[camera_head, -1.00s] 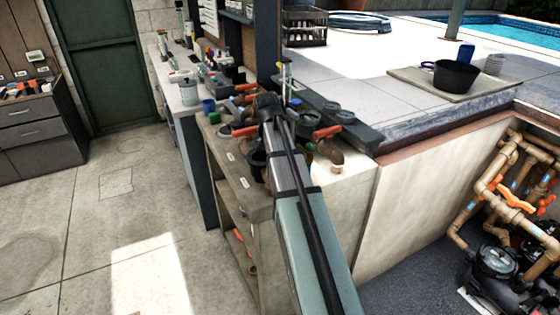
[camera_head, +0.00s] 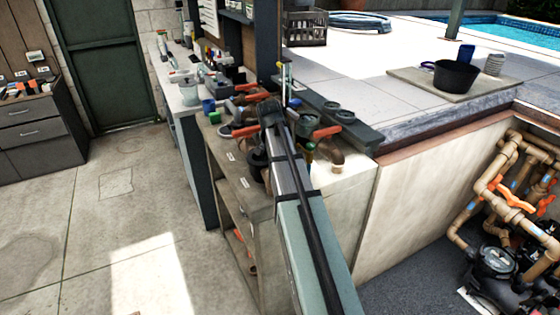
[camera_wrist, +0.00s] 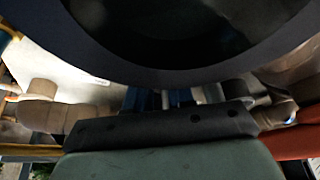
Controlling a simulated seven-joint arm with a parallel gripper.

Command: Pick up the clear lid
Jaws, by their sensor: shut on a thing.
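A large round piece with a smooth dark grey-blue rim and a dark middle, which looks like the clear lid (camera_wrist: 165,74), fills the top of the wrist view, close to the camera. Its far side is cut off by the frame. My gripper (camera_wrist: 170,98) is at its near edge and is shut on it; the fingertips are dim and partly hidden. In the head view my arm covers the gripper and the lid, above the cluttered bench top.
Orange-handled valves (camera_head: 326,132) and brown pipe fittings (camera_head: 330,154) crowd the bench (camera_head: 240,180) around my wrist. A dark ledge (camera_head: 355,130) runs along its right side. A black pot (camera_head: 457,75) stands on the deck. The floor at left is clear.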

